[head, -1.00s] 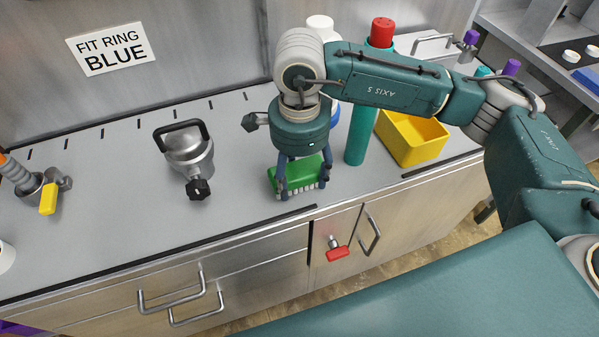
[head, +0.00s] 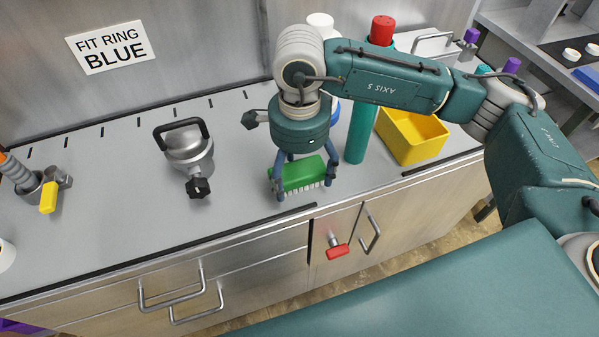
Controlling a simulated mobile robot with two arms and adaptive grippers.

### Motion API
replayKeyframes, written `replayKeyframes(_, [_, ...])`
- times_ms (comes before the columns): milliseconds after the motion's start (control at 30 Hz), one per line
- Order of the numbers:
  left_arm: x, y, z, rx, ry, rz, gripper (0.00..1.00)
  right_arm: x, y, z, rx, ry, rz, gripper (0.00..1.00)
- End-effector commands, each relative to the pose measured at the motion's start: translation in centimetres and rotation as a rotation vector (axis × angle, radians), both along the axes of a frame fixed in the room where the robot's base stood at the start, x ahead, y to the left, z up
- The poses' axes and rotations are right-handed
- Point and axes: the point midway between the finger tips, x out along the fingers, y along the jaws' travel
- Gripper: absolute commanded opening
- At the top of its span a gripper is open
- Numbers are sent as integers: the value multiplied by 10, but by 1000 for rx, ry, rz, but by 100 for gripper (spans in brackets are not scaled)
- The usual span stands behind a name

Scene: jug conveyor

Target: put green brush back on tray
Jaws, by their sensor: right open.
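The green brush (head: 298,173) with pale bristles rests on the grey counter (head: 120,215) near its front edge, below my right gripper. My right gripper (head: 306,187) points down over the brush, its fingers spread to the left and right of it. The left finger is close to the brush's left end; I cannot tell whether it touches. My left gripper is not in view. I cannot make out a tray for sure in this view.
A teal cylinder with a red cap (head: 361,130) and a yellow bin (head: 412,137) stand close on the right. A yellow-handled valve (head: 48,197) is far left. The counter between jug and brush is clear.

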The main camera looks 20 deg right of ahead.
Motion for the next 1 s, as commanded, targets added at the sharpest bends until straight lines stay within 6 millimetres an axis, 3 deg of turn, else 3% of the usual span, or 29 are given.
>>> replayKeyframes(300, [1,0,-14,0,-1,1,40,2,1,66,2,-9,0,80])
replayKeyframes(500, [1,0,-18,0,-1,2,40,1,1,100,2,-5,1,80])
replayKeyframes(700, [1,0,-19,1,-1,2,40,0,0,114,1,-2,1,80])
replayKeyframes(1000, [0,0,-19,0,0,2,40,0,0,115,1,-2,1,80])
